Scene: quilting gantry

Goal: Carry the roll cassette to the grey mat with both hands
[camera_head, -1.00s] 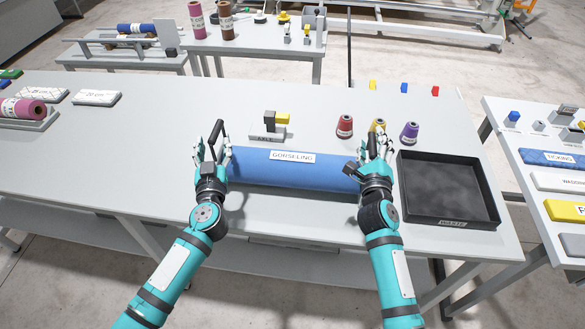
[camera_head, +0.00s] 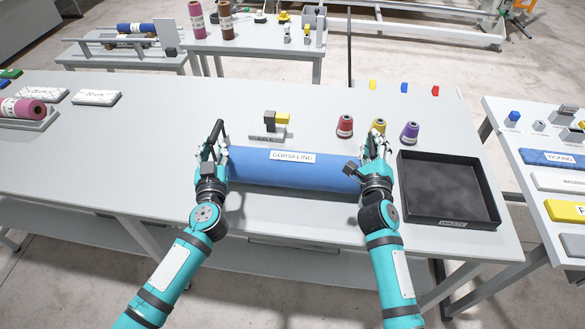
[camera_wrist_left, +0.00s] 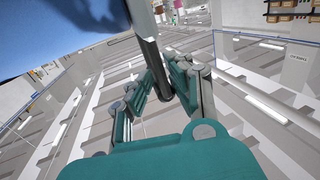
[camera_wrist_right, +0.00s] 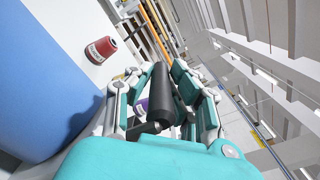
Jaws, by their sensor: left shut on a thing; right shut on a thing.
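The roll cassette (camera_head: 280,170) is a long blue cylinder labelled "GORSELING", lying crosswise at the front of the long table. My left gripper (camera_head: 213,150) is at its left end, shut on a dark bar handle (camera_wrist_left: 152,62). My right gripper (camera_head: 376,152) is at its right end, shut on a black handle (camera_wrist_right: 163,88). The blue roll also fills the left side of the right wrist view (camera_wrist_right: 45,80). I cannot tell whether the roll touches the tabletop. I cannot make out a grey mat in any view.
A black waste tray (camera_head: 405,205) is right of my right gripper. Red (camera_head: 345,126), yellow (camera_head: 378,127) and purple (camera_head: 410,132) spools stand behind the roll, beside an axle block (camera_head: 266,134). A pink roll (camera_head: 22,108) lies far left. The table's left middle (camera_head: 130,145) is clear.

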